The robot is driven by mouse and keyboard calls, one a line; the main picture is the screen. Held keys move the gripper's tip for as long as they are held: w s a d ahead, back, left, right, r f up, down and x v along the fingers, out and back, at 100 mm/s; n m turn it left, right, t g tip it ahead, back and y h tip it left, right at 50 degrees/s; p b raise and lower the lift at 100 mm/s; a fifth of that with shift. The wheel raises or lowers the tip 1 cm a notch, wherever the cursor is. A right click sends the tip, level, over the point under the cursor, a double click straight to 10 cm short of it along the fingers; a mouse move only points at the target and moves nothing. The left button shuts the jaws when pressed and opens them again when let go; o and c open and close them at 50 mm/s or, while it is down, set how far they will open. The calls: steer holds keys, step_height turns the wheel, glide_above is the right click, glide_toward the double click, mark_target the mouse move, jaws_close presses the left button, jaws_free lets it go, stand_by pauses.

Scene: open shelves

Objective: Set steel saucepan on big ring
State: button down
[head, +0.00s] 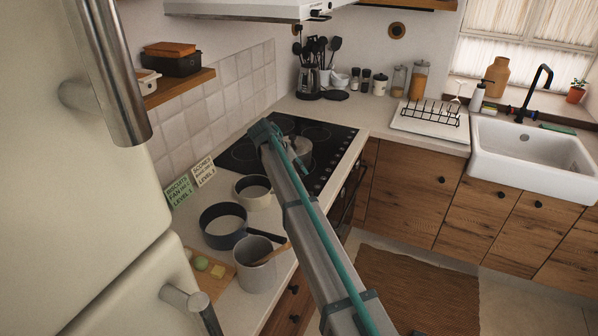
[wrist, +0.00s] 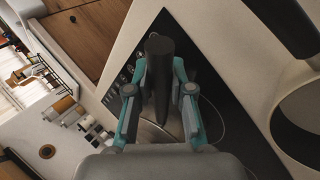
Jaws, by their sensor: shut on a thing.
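The steel saucepan (head: 299,150) shows partly behind my arm, over the black hob (head: 328,145) at its near middle. My gripper (head: 263,131) is at the hob too. In the wrist view, my gripper (wrist: 160,90) is shut on the saucepan's dark upright-looking handle (wrist: 158,52). The pan body shows only in part below the fingers there. I cannot tell whether its base touches the glass. Ring outlines show on the hob; the arm and pan hide part of them, so I cannot tell which ring is under the pan.
Two cards lean against the tiles. The fridge (head: 70,170) is at left.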

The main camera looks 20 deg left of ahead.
steer(key=shift+f, duration=0.7)
steer(key=c, duration=1.4)
jaws_free()
steer(key=o, duration=0.5)
steer(key=shift+w+a+f, duration=0.1)
steer(key=shift+a, duration=0.05)
steer(key=shift+c, duration=0.2)
